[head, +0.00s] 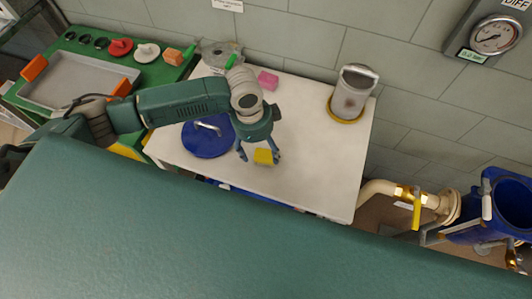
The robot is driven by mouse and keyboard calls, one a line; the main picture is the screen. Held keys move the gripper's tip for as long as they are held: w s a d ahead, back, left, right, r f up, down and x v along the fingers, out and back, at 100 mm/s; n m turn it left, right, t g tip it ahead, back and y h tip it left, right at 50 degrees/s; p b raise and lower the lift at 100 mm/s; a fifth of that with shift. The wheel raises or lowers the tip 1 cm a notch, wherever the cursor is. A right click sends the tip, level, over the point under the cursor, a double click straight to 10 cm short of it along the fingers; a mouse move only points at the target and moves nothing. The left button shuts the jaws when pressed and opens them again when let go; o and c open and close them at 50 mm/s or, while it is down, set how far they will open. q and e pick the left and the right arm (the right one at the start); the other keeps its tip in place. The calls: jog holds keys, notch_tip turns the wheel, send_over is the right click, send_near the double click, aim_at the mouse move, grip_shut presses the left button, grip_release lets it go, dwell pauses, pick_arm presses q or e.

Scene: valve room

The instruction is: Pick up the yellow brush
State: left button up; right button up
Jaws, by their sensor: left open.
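A small yellow block-shaped thing, which looks like the yellow brush (264,157), lies on the white table (315,160) near its front edge. My left gripper (259,156) is over it, pointing down, with its fingers spread. One finger is left of the yellow brush and the other is at its right side. I cannot tell whether either finger touches it. The gripper's body hides what is just behind the brush. My right gripper is not in view.
A blue lid with a handle (207,140) lies left of the gripper. A pink block (268,80) is behind it. A metal canister (351,94) stands at the table's back right. A grey tray (75,78) sits on a green table at left. The white table's right part is clear.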

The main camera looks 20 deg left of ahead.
aim_at(265, 157)
pick_arm(q)
jog(key=shift+d+f, duration=0.1)
jog(key=shift+f, duration=0.55)
jog(key=f, duration=0.1)
jog(key=f+p, duration=0.1)
jog(key=f, duration=0.3)
jog(key=shift+w+d+p, duration=0.35)
jog(key=shift+d+p, duration=0.05)
jog(key=shift+c, duration=0.6)
jog(key=c, duration=1.2)
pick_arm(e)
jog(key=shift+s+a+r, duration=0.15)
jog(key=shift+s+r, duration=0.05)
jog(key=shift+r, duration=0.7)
